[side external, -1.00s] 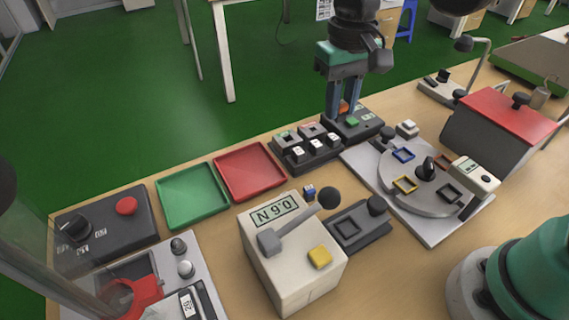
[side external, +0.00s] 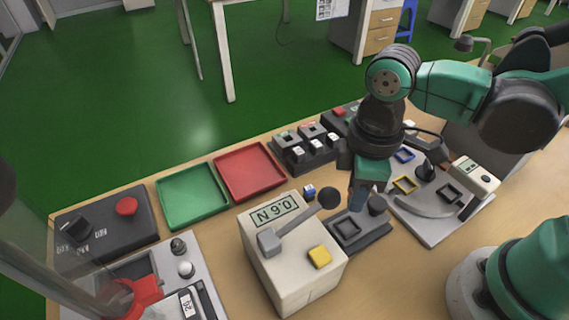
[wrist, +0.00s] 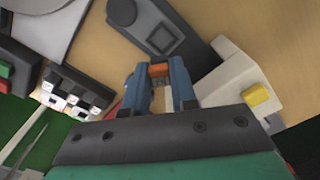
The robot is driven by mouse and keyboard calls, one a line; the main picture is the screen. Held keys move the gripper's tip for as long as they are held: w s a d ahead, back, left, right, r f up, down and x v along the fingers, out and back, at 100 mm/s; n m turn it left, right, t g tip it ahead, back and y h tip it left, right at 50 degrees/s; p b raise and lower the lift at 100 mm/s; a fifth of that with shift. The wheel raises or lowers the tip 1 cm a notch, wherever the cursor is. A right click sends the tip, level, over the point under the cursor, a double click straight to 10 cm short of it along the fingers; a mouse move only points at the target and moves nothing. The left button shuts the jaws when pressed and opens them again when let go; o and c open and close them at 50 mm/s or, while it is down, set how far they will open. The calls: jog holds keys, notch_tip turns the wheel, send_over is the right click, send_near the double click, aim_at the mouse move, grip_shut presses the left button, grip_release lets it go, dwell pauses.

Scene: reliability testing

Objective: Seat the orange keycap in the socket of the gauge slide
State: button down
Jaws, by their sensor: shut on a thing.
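The orange keycap (wrist: 160,69) shows between my fingertips in the wrist view. My gripper (side external: 361,200) is shut on it; in the side external view the fingers hide the keycap. The dark grey block with a square socket, which I take as the gauge slide (side external: 343,240), lies on the table just in front of my gripper. It shows ahead of the fingertips in the wrist view (wrist: 183,45), and its socket (wrist: 160,39) looks empty. The keycap is apart from the socket; its height above the block is hard to tell.
A white tester (side external: 285,275) with a lever and yellow button (side external: 319,257) stands close beside the slide. A small blue cube (side external: 309,192) lies behind it. A plate with coloured frames (side external: 432,228) is to the right. Red (side external: 283,181) and green (side external: 218,217) trays lie left.

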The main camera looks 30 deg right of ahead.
aim_at(348, 228)
jog(key=shift+s+f, duration=0.2)
jog(key=shift+f, duration=2.15)
jog(key=shift+f, duration=0.6)
jog(key=c, duration=0.6)
grip_release()
jog(key=shift+r, duration=3)
